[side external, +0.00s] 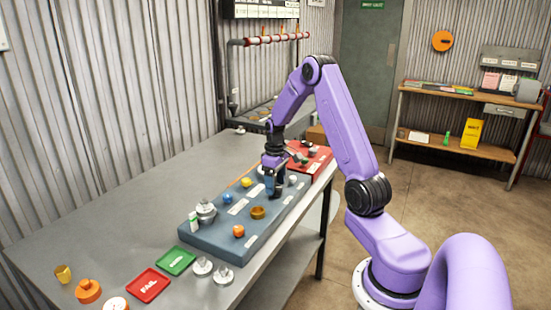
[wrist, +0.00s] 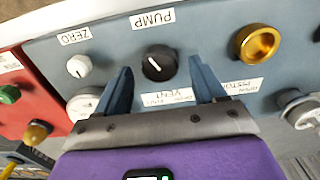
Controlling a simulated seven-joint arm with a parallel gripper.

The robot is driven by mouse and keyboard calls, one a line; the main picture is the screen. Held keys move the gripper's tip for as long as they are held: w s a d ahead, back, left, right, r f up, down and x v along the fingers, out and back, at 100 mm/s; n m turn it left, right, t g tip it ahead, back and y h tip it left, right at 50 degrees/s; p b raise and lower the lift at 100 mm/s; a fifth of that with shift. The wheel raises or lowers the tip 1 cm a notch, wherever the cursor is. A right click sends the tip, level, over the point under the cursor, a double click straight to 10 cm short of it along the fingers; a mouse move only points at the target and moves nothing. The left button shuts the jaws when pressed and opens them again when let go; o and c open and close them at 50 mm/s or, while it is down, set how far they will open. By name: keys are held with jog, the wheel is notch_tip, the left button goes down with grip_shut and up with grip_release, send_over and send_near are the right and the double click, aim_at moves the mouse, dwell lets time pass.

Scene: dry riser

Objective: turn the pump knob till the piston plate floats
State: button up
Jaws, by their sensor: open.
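The pump knob (wrist: 157,62) is black with a white pointer line, under a PUMP label on the blue-grey panel (wrist: 215,28). A VENT label is on its other side. In the wrist view my gripper (wrist: 160,68) is open, with one finger on each side of the knob; I cannot tell whether they touch it. In the side view my gripper (side external: 274,192) is low over the panel (side external: 215,240) and hides the knob. A gold round part (wrist: 257,43) is beside a label that seems to read PISTON. I cannot make out whether it is the piston plate.
A white ZERO knob (wrist: 79,66) and a round gauge-like part (wrist: 82,103) are close to the left finger. A silver fitting (wrist: 303,110) is at the right. A red panel (side external: 310,158) adjoins behind. Red FAIL (side external: 148,285) and green (side external: 176,261) trays lie at the front.

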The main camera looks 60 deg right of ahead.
aim_at(276, 187)
notch_tip(276, 187, up, 16)
dwell(0.4)
dwell(0.3)
jog(key=s+a+n, duration=0.3)
jog(key=a, duration=1)
jog(key=s+a+n, duration=0.3)
jog(key=a, duration=1)
jog(key=s+a+f+n, duration=0.2)
jog(key=s+a+n, duration=0.1)
jog(key=s, duration=0.7)
jog(key=s+a+f+n, duration=0.2)
jog(key=s+a+n, duration=0.1)
jog(key=s, duration=0.7)
jog(key=shift+a+f+n, duration=0.3)
jog(key=shift+a+f, duration=0.05)
jog(key=shift+a, duration=0.3)
jog(key=shift+w, duration=0.1)
